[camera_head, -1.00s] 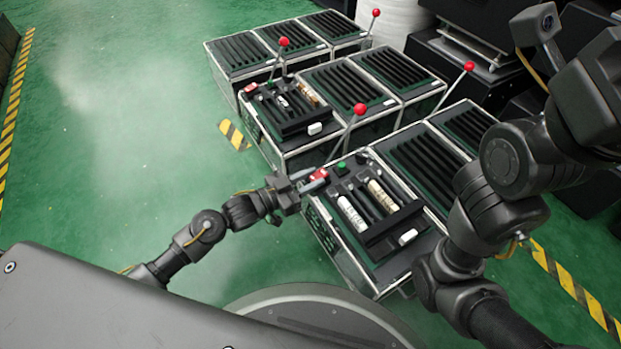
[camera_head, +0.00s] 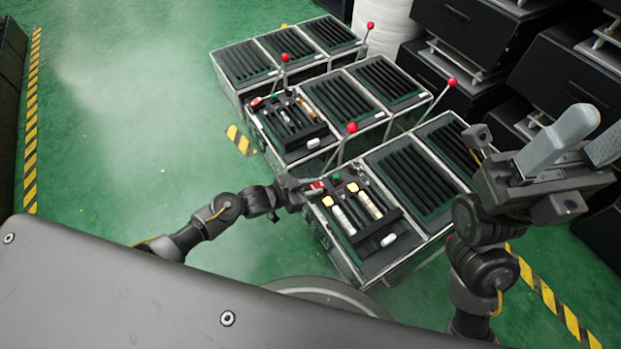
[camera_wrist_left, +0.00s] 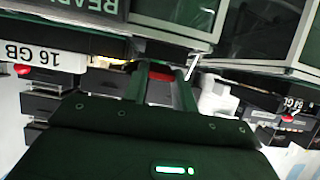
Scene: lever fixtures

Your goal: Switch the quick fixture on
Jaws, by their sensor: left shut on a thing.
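The nearest fixture (camera_head: 345,262) is a dark box with pale modules in its front bay. My left gripper (camera_head: 312,188) is at its left rear corner, shut on a small red switch (camera_head: 318,185). In the left wrist view the red switch (camera_wrist_left: 161,76) shows between the fingers of the left gripper (camera_wrist_left: 162,80). Two yellow lights (camera_head: 328,202) glow at the heads of the modules. A green button (camera_head: 334,177) is beside the switch. A red-ball lever (camera_head: 352,128) stands behind it. My right gripper (camera_head: 590,130) is raised at the right, its fingers apart and empty.
A middle fixture (camera_head: 290,125) and a far fixture (camera_head: 245,65) stand behind, with more red-ball levers (camera_head: 285,58). Dark stacked units (camera_head: 465,25) and a white roll (camera_head: 385,30) are at the back right. The green floor (camera_head: 130,110) at left is clear.

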